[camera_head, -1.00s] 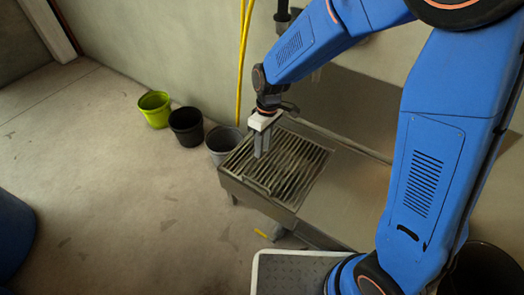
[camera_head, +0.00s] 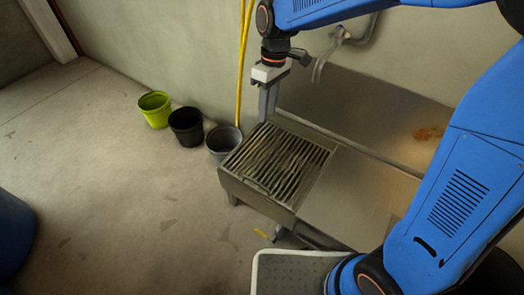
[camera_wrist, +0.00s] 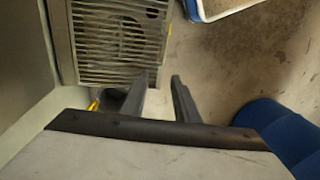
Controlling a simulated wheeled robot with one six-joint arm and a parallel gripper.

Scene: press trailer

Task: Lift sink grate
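The sink grate (camera_head: 277,160), a slatted metal grid, lies in the top of the left end of the steel sink unit (camera_head: 250,193). In the wrist view the grate (camera_wrist: 110,45) is at the upper left, with a round drain shape dimly visible through its slats. My gripper (camera_head: 268,117) is above the grate's far left side in the head view, pointing down. In the wrist view the two fingers of my gripper (camera_wrist: 160,80) are apart with nothing between them, and the left fingertip overlaps the grate's corner in the picture.
A grey bucket (camera_head: 223,140), a black bucket (camera_head: 187,126) and a lime-green bucket (camera_head: 155,109) stand along the wall left of the sink. A yellow hose or pole (camera_head: 243,65) runs down the wall behind my gripper. A faucet (camera_head: 325,62) is to its right.

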